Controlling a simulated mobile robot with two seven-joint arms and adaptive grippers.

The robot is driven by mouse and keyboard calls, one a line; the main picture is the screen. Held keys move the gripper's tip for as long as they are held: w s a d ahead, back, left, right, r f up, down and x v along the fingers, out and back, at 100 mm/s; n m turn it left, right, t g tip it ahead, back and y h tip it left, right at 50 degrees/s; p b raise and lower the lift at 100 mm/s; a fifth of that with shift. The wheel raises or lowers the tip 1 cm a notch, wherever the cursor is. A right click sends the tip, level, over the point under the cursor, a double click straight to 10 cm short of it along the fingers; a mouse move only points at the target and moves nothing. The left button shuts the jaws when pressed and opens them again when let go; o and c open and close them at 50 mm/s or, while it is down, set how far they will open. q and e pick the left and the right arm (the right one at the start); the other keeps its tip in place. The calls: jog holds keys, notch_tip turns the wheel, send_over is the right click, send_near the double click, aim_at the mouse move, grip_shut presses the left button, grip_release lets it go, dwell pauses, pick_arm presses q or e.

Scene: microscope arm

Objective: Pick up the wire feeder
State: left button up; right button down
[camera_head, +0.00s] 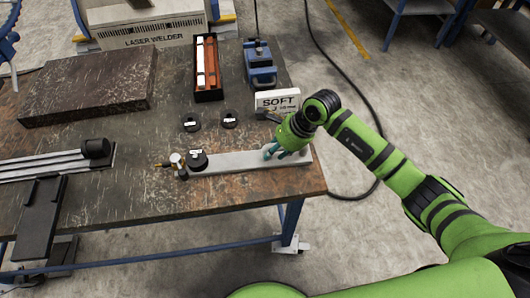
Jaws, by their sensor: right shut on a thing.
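A long pale grey bar (230,164) lies flat along the front right of the table. A black round knob (196,159) and a small brass and silver fitting (176,162) are at its left end. My right gripper (273,153), green with teal fingertips, is at the bar's right end and shut on it; the exact grip is partly hidden by the hand. I cannot tell for certain which thing is the wire feeder. A blue device (260,66) stands at the back right of the table, apart from my gripper. My left gripper is not in view.
A white box marked SOFT (277,101) stands close behind my right gripper. Two black rings (191,121) lie behind the bar. A black tray (208,89), a dark slab (90,86) and a laser welder (150,32) are farther back.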

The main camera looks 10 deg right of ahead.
jog(key=shift+w+r+b, duration=0.1)
jog(key=shift+r+b, duration=0.25)
jog(key=shift+r, duration=0.45)
jog(key=shift+d+r+b, duration=0.2)
jog(key=shift+r+b, duration=0.35)
jog(key=shift+r, duration=0.7)
jog(key=s+d+r+b, duration=0.3)
jog(key=s+d+r, duration=0.4)
jog(key=s+d, duration=0.1)
jog(key=shift+b, duration=0.3)
jog(key=shift+s, duration=0.1)
jog(key=shift+f, duration=0.1)
jog(key=shift+w+a+f+b, duration=1.1)
jog(key=shift+a+f+b, duration=0.4)
jog(key=shift+f+b, duration=0.05)
jog(key=shift+w+a+f+b, duration=1.15)
jog(key=shift+a+f+b, duration=0.3)
jog(key=shift+f+b, duration=0.1)
jog(key=shift+w+a+f+b, duration=1.1)
jog(key=shift+a+f+b, duration=0.4)
jog(key=shift+f, duration=0.05)
jog(key=shift+s+d+f+b, duration=0.1)
jog(key=shift+f+b, duration=0.35)
jog(key=shift+f, duration=0.15)
